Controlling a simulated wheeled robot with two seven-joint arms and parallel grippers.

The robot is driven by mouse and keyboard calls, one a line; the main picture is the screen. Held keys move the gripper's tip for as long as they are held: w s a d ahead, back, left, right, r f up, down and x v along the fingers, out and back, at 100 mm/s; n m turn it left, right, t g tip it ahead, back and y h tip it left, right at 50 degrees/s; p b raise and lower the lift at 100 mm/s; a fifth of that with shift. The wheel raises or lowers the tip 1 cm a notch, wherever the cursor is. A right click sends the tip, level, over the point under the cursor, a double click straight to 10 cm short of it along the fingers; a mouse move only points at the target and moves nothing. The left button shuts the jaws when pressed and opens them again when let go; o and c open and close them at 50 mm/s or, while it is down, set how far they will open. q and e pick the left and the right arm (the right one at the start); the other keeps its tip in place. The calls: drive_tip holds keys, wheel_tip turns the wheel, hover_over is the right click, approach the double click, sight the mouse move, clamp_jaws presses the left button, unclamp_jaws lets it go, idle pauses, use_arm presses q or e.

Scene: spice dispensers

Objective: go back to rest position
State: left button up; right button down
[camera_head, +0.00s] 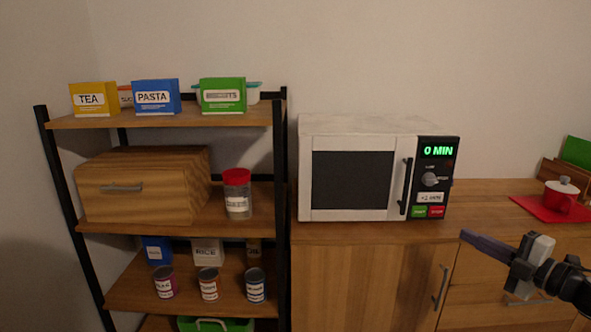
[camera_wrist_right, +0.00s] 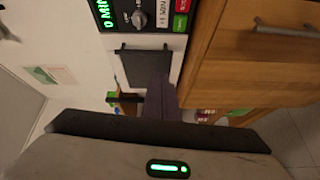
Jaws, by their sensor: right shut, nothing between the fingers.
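My right gripper (camera_head: 470,238) reaches in from the right edge of the head view, in front of the wooden cabinet and below the level of the microwave's right side. Its fingers are together and hold nothing. In the right wrist view the closed dark fingers (camera_wrist_right: 160,95) point toward the microwave (camera_wrist_right: 135,68), which shows sideways. The fingers are apart from the microwave (camera_head: 350,130) in the head view. My left gripper is not in either view.
A shelf rack (camera_head: 160,120) with boxes, a wooden bread box (camera_head: 150,188), a red-lidded jar (camera_head: 237,200) and several cans stands at left. The wooden cabinet (camera_head: 360,265) carries the microwave and a red pot (camera_head: 561,197) on a red mat. Cabinet handles (camera_head: 440,288) stick out near my right gripper.

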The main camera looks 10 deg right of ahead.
drive_tip(key=s+a+f+m+g+h, duration=0.1)
drive_tip(key=s+a+f+m, duration=0.4)
drive_tip(key=a+f, duration=0.55)
drive_tip(key=s+a+f+m+g+h, duration=0.1)
drive_tip(key=s+a+f+m, duration=0.4)
drive_tip(key=a+f, duration=0.55)
drive_tip(key=s+a+f+m+g+h, duration=0.1)
drive_tip(key=s+a+f+m, duration=0.2)
drive_tip(key=s, duration=0.5)
drive_tip(key=s+a+f+m+g+p, duration=0.1)
drive_tip(key=s+a+f+m+g, duration=0.1)
drive_tip(key=s, duration=0.6)
drive_tip(key=s+a+f+m+g+h, duration=0.1)
drive_tip(key=s+a+f+m, duration=0.3)
drive_tip(key=s, duration=0.5)
drive_tip(key=shift+a+f+g+h+p, duration=0.3)
drive_tip(key=shift+a+f+g, duration=0.4)
drive_tip(key=shift+f, duration=0.25)
